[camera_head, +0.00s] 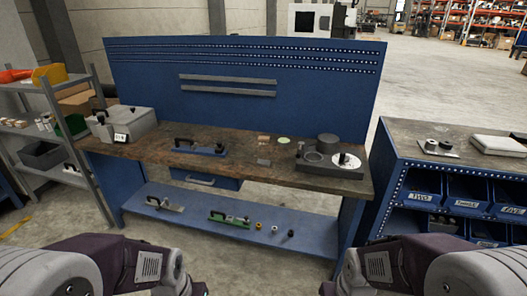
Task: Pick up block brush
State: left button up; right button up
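I cannot tell for certain which thing is the block brush. A blue, flat-based item with a black handle (202,147) lies on the worn brown bench top, left of its middle. On the blue lower shelf lie a grey item with a dark handle (165,204) and a green item with a dark part (229,219). All are small in this view and none is touched. Only purple and grey links of my two arms show at the bottom left and bottom right. Both grippers are out of view.
A grey box-like device (122,127) stands at the bench's left end, and a dark machine with round parts (328,156) at its right. Several small round parts (274,229) sit on the lower shelf. A blue bin cabinet (440,160) stands right, a grey rack (55,120) left.

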aim_at(262, 140)
jog(key=i+j+u, duration=0.2)
jog(key=i, duration=0.65)
jog(key=i+l+u, duration=0.15)
jog(key=i, duration=0.7)
jog(key=i+u, duration=0.2)
jog(key=i, duration=0.7)
